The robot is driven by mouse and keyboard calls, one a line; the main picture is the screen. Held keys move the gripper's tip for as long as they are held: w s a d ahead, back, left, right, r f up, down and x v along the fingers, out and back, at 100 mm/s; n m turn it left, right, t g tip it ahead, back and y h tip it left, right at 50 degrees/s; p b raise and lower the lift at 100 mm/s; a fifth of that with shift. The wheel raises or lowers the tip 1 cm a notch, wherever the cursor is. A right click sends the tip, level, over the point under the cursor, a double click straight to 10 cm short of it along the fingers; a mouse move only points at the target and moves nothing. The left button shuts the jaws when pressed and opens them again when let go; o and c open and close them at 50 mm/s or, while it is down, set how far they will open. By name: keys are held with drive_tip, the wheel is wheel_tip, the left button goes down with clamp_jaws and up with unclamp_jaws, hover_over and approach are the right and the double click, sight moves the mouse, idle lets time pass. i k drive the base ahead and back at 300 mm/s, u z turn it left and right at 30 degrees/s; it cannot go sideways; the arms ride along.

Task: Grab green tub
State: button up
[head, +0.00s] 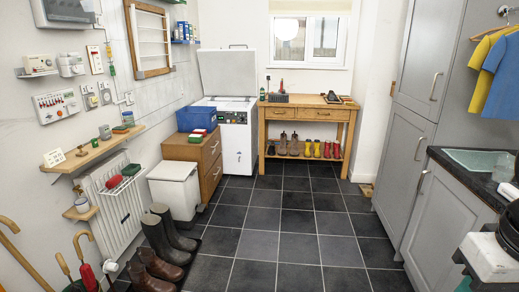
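A small grey-green tub (105,132) stands upright on the wooden wall shelf at the left. A second small greenish-grey tub (81,205) sits on a small lower wooden shelf below it. Both are small in the picture, and I cannot tell for sure which is the green tub. My gripper cannot be made out; only a white and black part, probably of my own arm, shows at the lower right edge.
The wall shelf (90,154) also holds a white sign and a blue item. Below are a radiator (118,200), a white bin (175,190), dark wellies (160,240) and brown boots (158,272). Cabinets line the right. The tiled floor (285,225) is clear in the middle.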

sight(192, 138)
drive_tip(key=i, duration=1.9)
drive_tip(key=u, duration=0.3)
drive_tip(key=i, duration=2)
drive_tip(key=u, duration=0.65)
drive_tip(key=i, duration=1.45)
drive_tip(key=u, duration=0.25)
